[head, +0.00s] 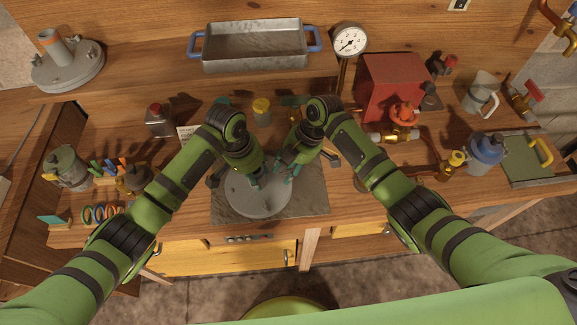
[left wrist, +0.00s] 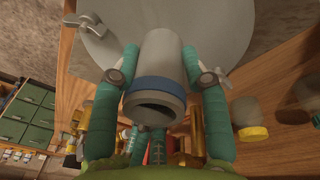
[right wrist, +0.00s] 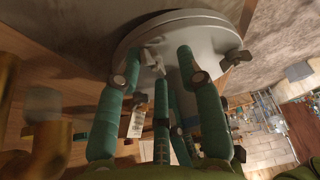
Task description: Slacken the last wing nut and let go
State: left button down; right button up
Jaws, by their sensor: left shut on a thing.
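The round grey lid (head: 258,205) lies on a slab in the middle of the bench. My left gripper (head: 256,182) is shut on the lid's grey neck pipe (left wrist: 160,65), which has a blue band; its fingers lie on both sides of the pipe. My right gripper (head: 286,169) is at the lid's right rear. In the right wrist view its fingers stand apart, with a pale wing nut (right wrist: 151,60) between them near the lid's rim; contact is not visible. Another wing nut (right wrist: 236,60) shows at the rim. In the left wrist view, wing nuts show at the rim (left wrist: 88,22) and beside the pipe (left wrist: 214,77).
A grey tray (head: 262,50) with blue handles is on the back shelf beside a pressure gauge (head: 349,40). A red box (head: 390,82) and brass pipework stand right of my arms. A yellow-capped jar (head: 262,110) stands behind the lid. My two hands are close together.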

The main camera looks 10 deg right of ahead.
pick_arm(q)
jog(key=shift+f, duration=0.1)
pick_arm(e)
jog(key=shift+d+f, duration=0.1)
dwell(0.3)
jog(key=shift+w+d+r, duration=0.1)
jog(key=shift+d+r, duration=0.05)
jog(key=shift+r, duration=0.2)
pick_arm(q)
jog(key=c, duration=0.6)
grip_release()
jog(key=shift+o, duration=0.2)
pick_arm(e)
jog(key=v, duration=1.1)
jog(key=shift+r, duration=0.15)
